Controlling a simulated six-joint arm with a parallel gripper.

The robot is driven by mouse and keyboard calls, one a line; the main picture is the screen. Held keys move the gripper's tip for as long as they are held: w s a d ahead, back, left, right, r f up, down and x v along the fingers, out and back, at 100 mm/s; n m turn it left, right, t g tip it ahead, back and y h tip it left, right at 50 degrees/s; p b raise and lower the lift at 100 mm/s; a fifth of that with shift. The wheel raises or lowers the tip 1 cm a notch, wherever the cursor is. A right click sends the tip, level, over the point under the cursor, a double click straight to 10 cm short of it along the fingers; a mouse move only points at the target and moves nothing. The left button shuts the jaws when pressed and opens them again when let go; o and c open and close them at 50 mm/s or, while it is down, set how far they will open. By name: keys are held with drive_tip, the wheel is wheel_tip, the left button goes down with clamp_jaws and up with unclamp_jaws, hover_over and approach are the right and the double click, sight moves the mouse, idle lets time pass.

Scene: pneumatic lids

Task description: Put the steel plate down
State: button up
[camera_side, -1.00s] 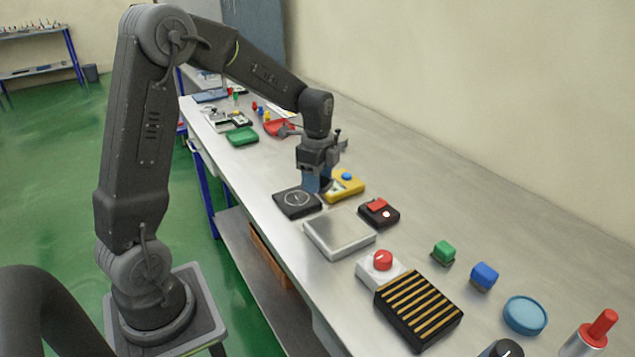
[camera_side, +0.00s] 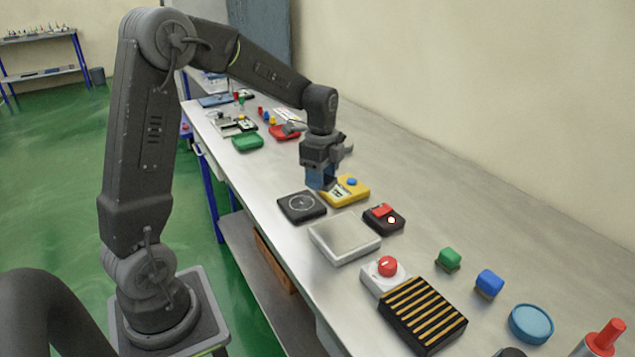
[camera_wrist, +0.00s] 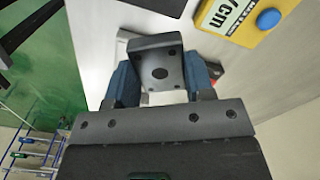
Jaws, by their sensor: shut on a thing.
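My gripper (camera_side: 320,178) hangs over the bench just behind the black square pad with a white ring (camera_side: 302,206) and left of the yellow meter (camera_side: 347,190). In the wrist view its two blue fingers (camera_wrist: 160,82) are shut on a dark grey steel plate (camera_wrist: 148,55) with several holes. The plate sits between the fingers, its far end pointing away from the wrist. In the side view I cannot make the plate out from the gripper. The gap between the plate and the bench cannot be judged clearly.
Near the gripper are a silver square scale (camera_side: 345,240) and a black box with a red switch (camera_side: 383,218). Further front are a red button box (camera_side: 386,274) and a black-and-gold striped block (camera_side: 423,316). A green tray (camera_side: 247,142) lies behind.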

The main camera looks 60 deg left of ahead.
drive_tip(key=s+a+r+m, duration=0.3)
drive_tip(key=s+a+m, duration=0.3)
drive_tip(key=s+a, duration=0.6)
hover_over(302, 203)
wheel_tip(302, 203, down, 7)
drive_tip(key=shift+f, duration=1.95)
drive_tip(key=shift+f, duration=0.2)
drive_tip(key=o, duration=1.2)
drive_tip(key=shift+c, duration=0.2)
